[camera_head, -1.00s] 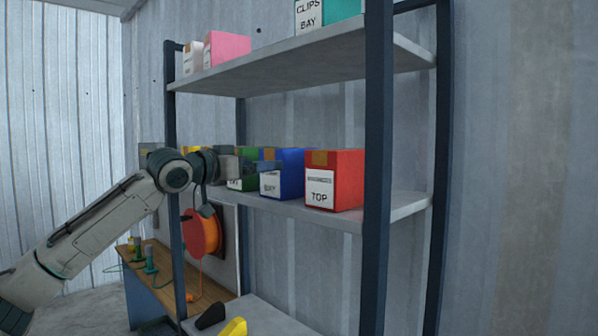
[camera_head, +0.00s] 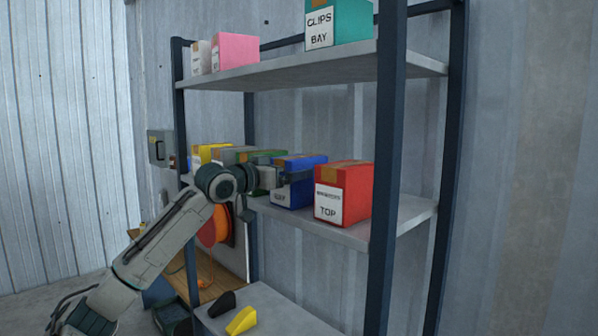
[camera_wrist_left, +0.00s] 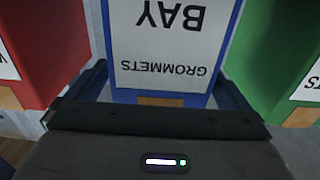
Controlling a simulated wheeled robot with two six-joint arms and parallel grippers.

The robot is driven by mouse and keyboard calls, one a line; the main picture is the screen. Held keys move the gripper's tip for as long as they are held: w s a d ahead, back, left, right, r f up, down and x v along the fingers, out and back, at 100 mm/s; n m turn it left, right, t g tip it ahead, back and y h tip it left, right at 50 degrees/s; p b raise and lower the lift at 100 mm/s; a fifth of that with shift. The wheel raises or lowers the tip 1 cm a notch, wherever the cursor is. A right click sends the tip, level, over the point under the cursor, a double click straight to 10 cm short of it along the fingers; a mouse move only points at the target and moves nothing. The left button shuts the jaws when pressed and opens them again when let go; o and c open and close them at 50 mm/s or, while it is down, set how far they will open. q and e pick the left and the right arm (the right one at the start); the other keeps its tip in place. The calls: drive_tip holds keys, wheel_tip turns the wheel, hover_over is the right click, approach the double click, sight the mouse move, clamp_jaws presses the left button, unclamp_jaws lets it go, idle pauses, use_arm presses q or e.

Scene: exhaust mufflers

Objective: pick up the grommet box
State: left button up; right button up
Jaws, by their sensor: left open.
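The grommet box is the blue box (camera_head: 308,188) on the middle shelf, with a white label on its front. In the left wrist view its label (camera_wrist_left: 170,45) reads GROMMETS BAY, upside down. My left gripper (camera_head: 286,178) is open at the front of this box. In the wrist view its two fingers stand on either side of the box, with the box between them. I cannot tell whether they touch it. The box stands on the shelf. My right gripper is not in view.
A red box (camera_head: 345,190) labelled TOP stands close to the right of the blue one. A green box (camera_head: 266,157), a grey one and a yellow one (camera_head: 205,152) stand to the left. A dark shelf post (camera_head: 387,170) rises at the right front. The upper shelf (camera_head: 300,70) hangs above.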

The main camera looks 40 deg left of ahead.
use_arm(q)
drive_tip(key=shift+w+r+p, duration=0.2)
drive_tip(key=shift+w+p, duration=0.4)
drive_tip(key=shift+w, duration=0.4)
drive_tip(key=shift+w+f, duration=0.1)
drive_tip(key=shift+w, duration=0.2)
drive_tip(key=shift+w+d+f, duration=0.1)
drive_tip(key=shift+w, duration=0.05)
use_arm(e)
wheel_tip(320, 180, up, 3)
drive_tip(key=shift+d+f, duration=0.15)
use_arm(q)
drive_tip(key=c, duration=1.4)
